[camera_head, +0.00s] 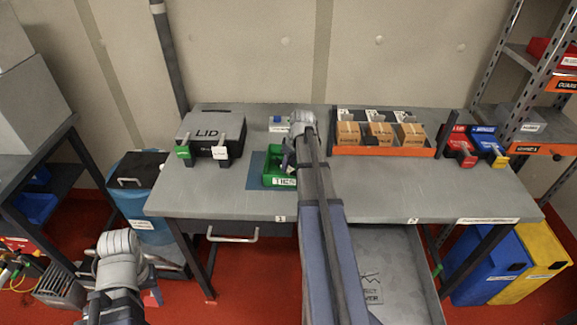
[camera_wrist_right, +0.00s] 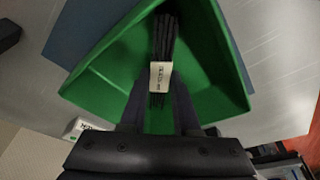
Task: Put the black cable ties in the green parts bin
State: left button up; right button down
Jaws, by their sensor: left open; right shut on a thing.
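The green parts bin (camera_head: 271,181) stands on the grey workbench with a label on its front. It fills the middle of the right wrist view (camera_wrist_right: 100,80). My right gripper (camera_head: 289,158) points down over the bin. In the right wrist view my right gripper (camera_wrist_right: 160,97) is shut on the bundle of black cable ties (camera_wrist_right: 165,38), which has a white label band around it. The bundle is in front of the bin's inside; I cannot tell whether it touches the floor of the bin. My left gripper (camera_head: 120,247) is open, low at the left, away from the bench; its fingers are hard to make out.
A black case marked LID (camera_head: 207,134) stands left of the bin on a bench (camera_head: 380,190). An orange tray (camera_head: 384,150) with cardboard boxes is right of my right arm. Red (camera_head: 461,147) and blue (camera_head: 487,143) holders stand farther right. The front right bench top is clear.

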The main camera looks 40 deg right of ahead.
jog(key=c, duration=0.6)
grip_release()
jog(key=shift+c, duration=0.2)
jog(key=p+v, duration=1.2)
jog(key=shift+r, duration=0.15)
jog(key=a+n+g, duration=0.1)
jog(key=a, duration=1.5)
jog(key=s+a, duration=0.4)
jog(key=a, duration=0.5)
jog(key=s+a+n+g+h, duration=0.1)
jog(key=s+a, duration=0.3)
jog(key=a, duration=0.5)
jog(key=s+a+g, duration=0.1)
jog(key=s+a, duration=0.4)
jog(key=a, duration=0.4)
jog(key=shift+a+f+n+h, duration=0.3)
jog(key=shift+a+f+n, duration=0.1)
jog(key=shift+w, duration=0.1)
